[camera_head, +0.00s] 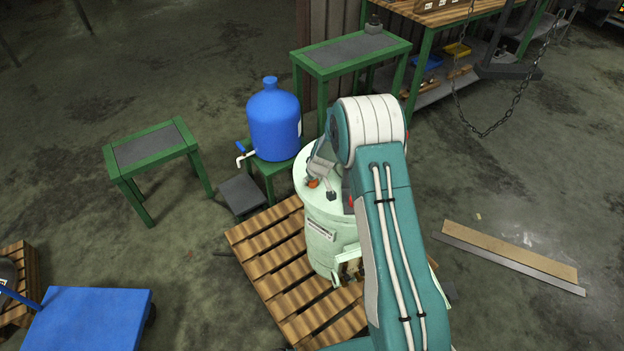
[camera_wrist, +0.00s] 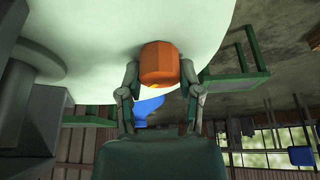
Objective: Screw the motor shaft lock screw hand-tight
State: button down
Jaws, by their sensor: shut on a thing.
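An orange cylindrical knob, which appears to be the motor shaft lock screw, stands out from a pale surface in the wrist view (camera_wrist: 157,58). My gripper (camera_wrist: 161,70) is shut on it, one finger on each side. In the head view the orange knob (camera_head: 313,183) shows small on top of the pale green disperser vessel (camera_head: 322,225), with my gripper (camera_head: 317,178) at it. My arm hides the right part of the vessel. How far the screw is in cannot be seen.
The vessel stands on a wooden pallet (camera_head: 262,249). A blue jug (camera_head: 274,125) on a green stand is close behind and left. Green tables stand at the left (camera_head: 150,142) and back (camera_head: 345,52).

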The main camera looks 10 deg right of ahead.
jog(key=shift+m+h, duration=0.8)
jog(key=shift+m, duration=1.2)
jog(key=shift+f+m+h, duration=0.1)
jog(key=shift+m+h, duration=0.6)
jog(key=shift+m, duration=1.1)
jog(key=m+g+h, duration=0.1)
jog(key=m, duration=0.3)
jog(key=shift+m+g+h, duration=0.6)
jog(key=shift+m, duration=1.3)
jog(key=shift+c, duration=1.6)
grip_release()
jog(key=shift+o, duration=0.3)
